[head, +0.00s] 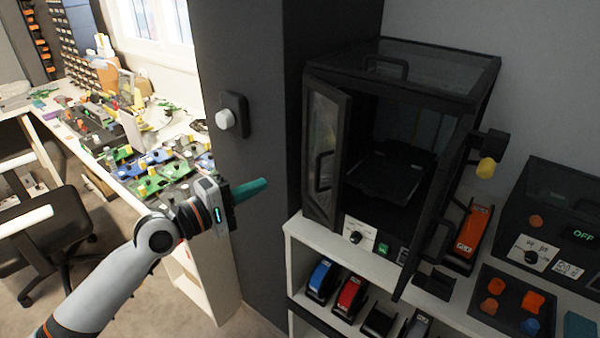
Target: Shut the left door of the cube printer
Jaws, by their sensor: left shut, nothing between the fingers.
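The black cube printer (360,222) stands on a white shelf unit in the right half of the head view. Its left door (325,140), a dark framed pane with a handle low near its free edge, stands open and swung outward. Its right door (437,210) also stands open, toward the viewer. The dark chamber with a flat bed (390,170) shows between them. My left gripper (262,187) is shut and empty, its teal fingers pointing right. In the picture it is left of the left door, apart from it, in front of the dark pillar. My right gripper is not in view.
The dark pillar (245,60) with a knob rises left of the printer. The white shelf (310,235) holds red and blue devices below. A black control box (545,225) and an orange tape-like device (470,235) stand right. A cluttered workbench (215,240) and chair are left.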

